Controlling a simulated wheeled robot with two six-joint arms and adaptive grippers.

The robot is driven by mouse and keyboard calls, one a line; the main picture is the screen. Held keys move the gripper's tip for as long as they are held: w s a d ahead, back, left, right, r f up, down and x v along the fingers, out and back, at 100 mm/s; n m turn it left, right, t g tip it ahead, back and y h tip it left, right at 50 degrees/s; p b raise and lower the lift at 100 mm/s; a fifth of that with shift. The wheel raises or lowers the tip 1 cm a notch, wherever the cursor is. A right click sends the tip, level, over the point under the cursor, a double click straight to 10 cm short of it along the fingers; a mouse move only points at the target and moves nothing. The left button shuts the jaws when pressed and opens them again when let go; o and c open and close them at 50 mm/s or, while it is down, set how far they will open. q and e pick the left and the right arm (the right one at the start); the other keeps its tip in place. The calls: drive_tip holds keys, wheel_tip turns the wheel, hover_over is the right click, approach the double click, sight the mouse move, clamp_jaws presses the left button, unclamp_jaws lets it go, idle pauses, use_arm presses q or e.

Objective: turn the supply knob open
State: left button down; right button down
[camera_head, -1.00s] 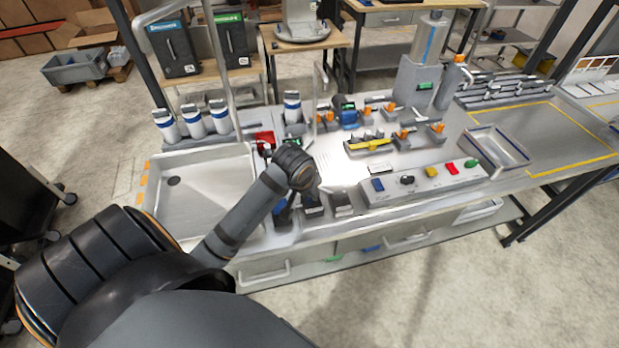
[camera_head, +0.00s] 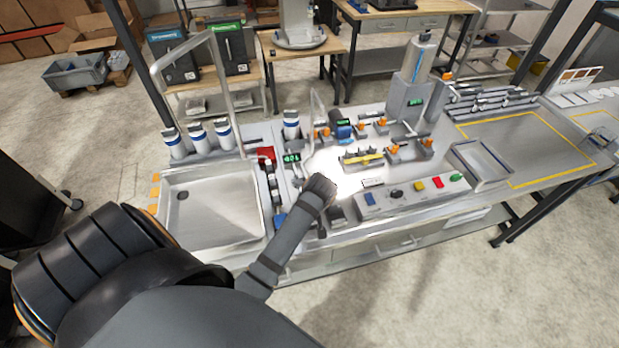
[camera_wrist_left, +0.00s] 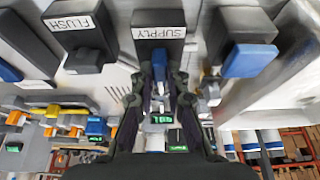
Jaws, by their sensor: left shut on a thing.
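In the left wrist view, a dark block carries a white SUPPLY label (camera_wrist_left: 158,32). Below the label is the blue supply knob (camera_wrist_left: 159,62), partly hidden between the fingers. My left gripper (camera_wrist_left: 160,76) is shut on this knob. In the head view my left wrist (camera_head: 318,192) is over the front of the bench and hides the fingers and the supply knob. I cannot tell how far the knob is turned. My right gripper is in neither view.
In the left wrist view, a FLUSH block (camera_wrist_left: 80,30) stands to the left and an unlabelled blue-handled block (camera_wrist_left: 250,58) to the right. In the head view, a sink (camera_head: 212,215) is left of the arm and a button panel (camera_head: 408,195) is right of it.

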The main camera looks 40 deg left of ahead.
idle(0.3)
use_arm(q)
drive_tip(key=c, duration=1.3)
unclamp_jaws()
drive_tip(key=shift+c, duration=0.2)
drive_tip(key=v, duration=0.7)
drive_tip(key=shift+r, duration=0.2)
drive_tip(key=shift+d, duration=0.1)
